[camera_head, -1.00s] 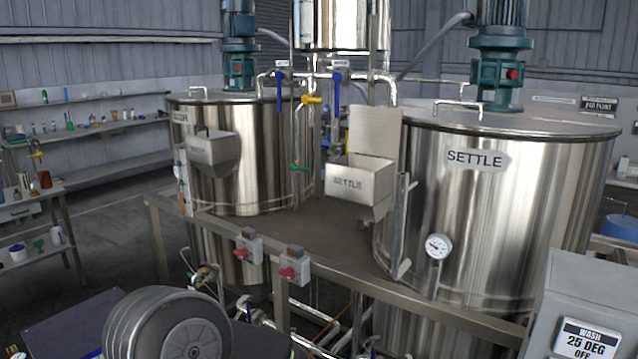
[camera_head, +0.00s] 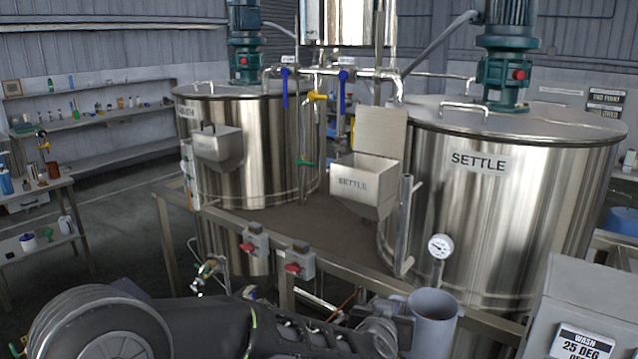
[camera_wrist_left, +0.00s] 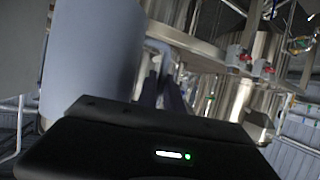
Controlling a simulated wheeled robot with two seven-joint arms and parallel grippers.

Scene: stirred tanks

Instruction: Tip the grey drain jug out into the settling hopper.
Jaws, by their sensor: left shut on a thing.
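The grey drain jug (camera_head: 434,322) is upright at the bottom of the head view, its open mouth facing up. In the left wrist view the jug (camera_wrist_left: 95,55) fills the left side, with its handle beside the fingers. My left gripper (camera_head: 392,330) comes in from the left and is shut on the jug. Its fingers also show in the left wrist view (camera_wrist_left: 168,92). The settling hopper (camera_head: 362,184), a steel box labelled SETTLE with its lid raised, is on the right tank's left side, above and beyond the jug. The jug's contents are hidden. My right gripper is out of view.
A steel frame rail (camera_head: 345,268) with two red-knobbed switch boxes lies between the jug and the hopper. An upright steel bracket (camera_head: 406,225) and a dial gauge (camera_head: 440,246) stand right of the hopper. A grey WASH box (camera_head: 585,300) is at lower right.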

